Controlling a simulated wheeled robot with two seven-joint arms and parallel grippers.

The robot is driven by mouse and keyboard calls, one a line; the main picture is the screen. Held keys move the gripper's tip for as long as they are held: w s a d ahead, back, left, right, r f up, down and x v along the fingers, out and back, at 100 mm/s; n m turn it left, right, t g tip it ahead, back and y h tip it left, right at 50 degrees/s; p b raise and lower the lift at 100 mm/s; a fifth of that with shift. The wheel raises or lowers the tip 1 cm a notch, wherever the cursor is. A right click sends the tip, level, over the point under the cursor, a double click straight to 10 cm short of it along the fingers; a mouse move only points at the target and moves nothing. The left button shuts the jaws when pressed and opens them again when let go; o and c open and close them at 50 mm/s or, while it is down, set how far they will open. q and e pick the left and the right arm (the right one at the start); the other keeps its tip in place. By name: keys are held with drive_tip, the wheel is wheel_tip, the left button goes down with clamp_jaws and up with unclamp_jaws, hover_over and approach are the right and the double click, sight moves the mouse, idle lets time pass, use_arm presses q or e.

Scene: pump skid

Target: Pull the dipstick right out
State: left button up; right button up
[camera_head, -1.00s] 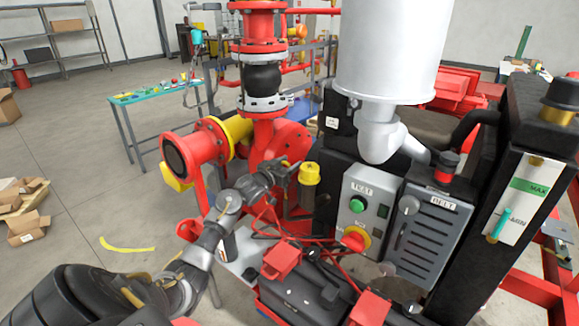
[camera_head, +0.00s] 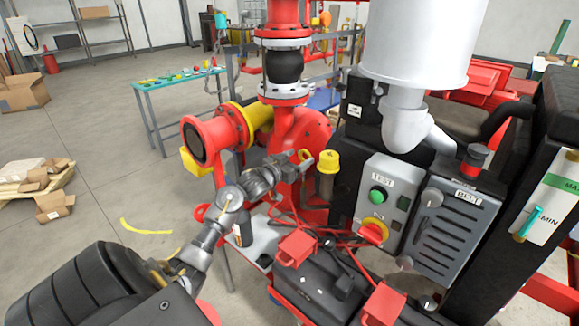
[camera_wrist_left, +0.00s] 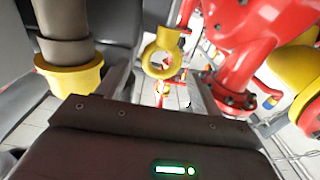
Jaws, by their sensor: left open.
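The dipstick's yellow ring handle (camera_wrist_left: 163,56) shows in the left wrist view, upper middle. It lies between the lines of my two fingers, near their tips, with no clear contact. Its shaft is not clearly visible. In the head view a small yellow bit (camera_head: 306,157) shows at the fingertips, probably this ring. My left gripper (camera_head: 300,167) is open, left of the yellow-capped cylinder (camera_head: 327,162). Its two fingers (camera_wrist_left: 160,88) also show spread apart in the wrist view. My right gripper is in neither view.
The yellow-capped cylinder stands close on the right of my left gripper. Red pump pipework (camera_head: 215,138) is behind and left. Red cables (camera_head: 300,222) run below.

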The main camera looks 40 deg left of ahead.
use_arm(q)
drive_tip(key=s, duration=0.5)
drive_tip(key=shift+b, duration=0.35)
drive_tip(key=shift+d, duration=0.1)
